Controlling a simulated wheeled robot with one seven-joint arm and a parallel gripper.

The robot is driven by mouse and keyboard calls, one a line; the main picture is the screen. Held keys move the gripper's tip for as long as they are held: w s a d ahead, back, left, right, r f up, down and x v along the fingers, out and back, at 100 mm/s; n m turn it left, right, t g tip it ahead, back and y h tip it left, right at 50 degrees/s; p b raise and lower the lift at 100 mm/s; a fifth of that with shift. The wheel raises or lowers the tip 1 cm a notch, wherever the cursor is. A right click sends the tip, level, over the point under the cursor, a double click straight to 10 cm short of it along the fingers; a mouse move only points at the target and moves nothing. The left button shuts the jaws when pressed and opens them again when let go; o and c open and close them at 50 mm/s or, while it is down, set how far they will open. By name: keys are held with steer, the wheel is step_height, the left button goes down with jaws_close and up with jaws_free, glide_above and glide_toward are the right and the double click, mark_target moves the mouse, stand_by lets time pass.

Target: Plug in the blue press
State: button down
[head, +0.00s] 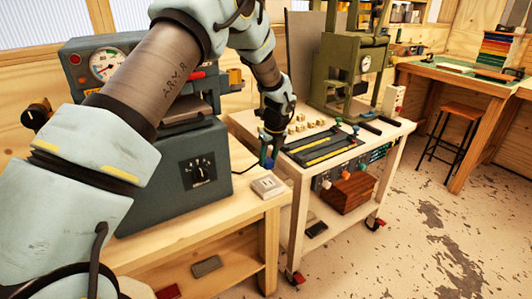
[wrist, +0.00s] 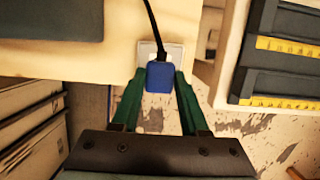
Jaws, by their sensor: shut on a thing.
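The blue press (head: 160,160) is a blue-grey machine with a round gauge and a dial on its front, standing on a wooden bench at the left. My arm hides part of it. My gripper (head: 267,160) is shut on a blue plug (wrist: 160,76), which sits between its green fingertips with a black cord (wrist: 154,22) running from it. A white socket plate (head: 268,186) lies at the bench's right corner, just below my gripper. In the wrist view the plug partly covers the socket plate (wrist: 146,52). The plug appears above the plate, but contact cannot be told.
The wooden bench (head: 240,212) ends just right of the socket. Beside it stands a pale cart (head: 292,190) with black trays, small blocks and a green press (head: 350,70). A stool (head: 450,135) and workbench are farther back. The floor at right is open.

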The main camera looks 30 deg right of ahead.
mark_target(271, 163)
steer(key=shift+f, duration=0.15)
steer(key=shift+f+b, duration=2.1)
steer(key=shift+f, duration=0.65)
steer(key=shift+p, duration=0.5)
steer(key=shift+f+b, duration=0.35)
steer(key=shift+f, duration=0.25)
stand_by(0.5)
steer(key=shift+c, duration=1.7)
jaws_free()
steer(key=b+v, duration=0.2)
steer(key=v, duration=0.9)
